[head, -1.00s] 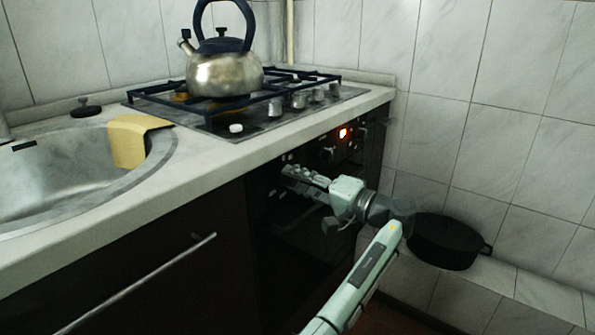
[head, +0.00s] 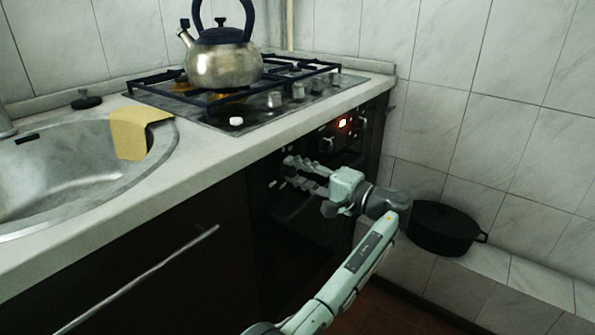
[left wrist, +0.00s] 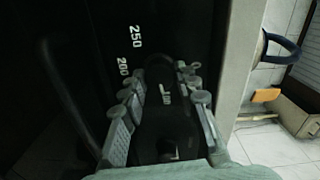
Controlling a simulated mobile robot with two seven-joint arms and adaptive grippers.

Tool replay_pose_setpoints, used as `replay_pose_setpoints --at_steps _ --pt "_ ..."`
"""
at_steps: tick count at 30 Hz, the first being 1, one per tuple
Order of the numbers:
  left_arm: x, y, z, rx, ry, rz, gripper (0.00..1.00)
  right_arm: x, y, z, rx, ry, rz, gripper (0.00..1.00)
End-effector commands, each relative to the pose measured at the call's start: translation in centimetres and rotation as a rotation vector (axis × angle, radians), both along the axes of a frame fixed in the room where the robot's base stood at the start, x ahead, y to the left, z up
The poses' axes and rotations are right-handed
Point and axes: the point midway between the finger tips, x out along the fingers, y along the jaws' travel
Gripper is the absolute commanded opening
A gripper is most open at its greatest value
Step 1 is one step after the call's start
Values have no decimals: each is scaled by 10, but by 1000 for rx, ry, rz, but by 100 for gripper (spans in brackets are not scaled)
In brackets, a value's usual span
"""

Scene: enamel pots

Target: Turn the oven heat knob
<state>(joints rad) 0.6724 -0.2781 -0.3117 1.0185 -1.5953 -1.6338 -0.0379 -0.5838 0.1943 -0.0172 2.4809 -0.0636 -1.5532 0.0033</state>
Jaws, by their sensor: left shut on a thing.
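The oven (head: 300,220) has a dark front below the counter. My left gripper (head: 281,172) reaches its upper panel from the right, with two pale jointed fingers one above the other. In the left wrist view my left gripper (left wrist: 163,78) has its fingers on both sides of a dark round knob (left wrist: 160,64), the oven heat knob, and is shut on it. White marks 250 and 200 show beside it on the black panel. The knob's edges are hard to make out in the dark, and in the head view the fingers hide it. My right gripper is not in view.
Other knobs (head: 327,144) and a lit red display (head: 342,123) sit farther right on the panel. A kettle (head: 223,65) stands on the gas hob (head: 200,112) above. A black pot (head: 445,230) rests on a tiled ledge beyond my arm. A sink (head: 60,180) is at left.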

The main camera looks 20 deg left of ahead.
Motion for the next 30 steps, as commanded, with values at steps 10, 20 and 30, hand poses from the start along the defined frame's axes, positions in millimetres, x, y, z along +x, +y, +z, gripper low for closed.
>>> replay_pose_setpoints --at_steps 10,20,30 --pt "0 0 0 0 -1 1 50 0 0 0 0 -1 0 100" --pt "-2 -6 0 -1 -1 -1 50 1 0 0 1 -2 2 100" --pt "-24 -68 0 -2 0 -2 50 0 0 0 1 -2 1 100"
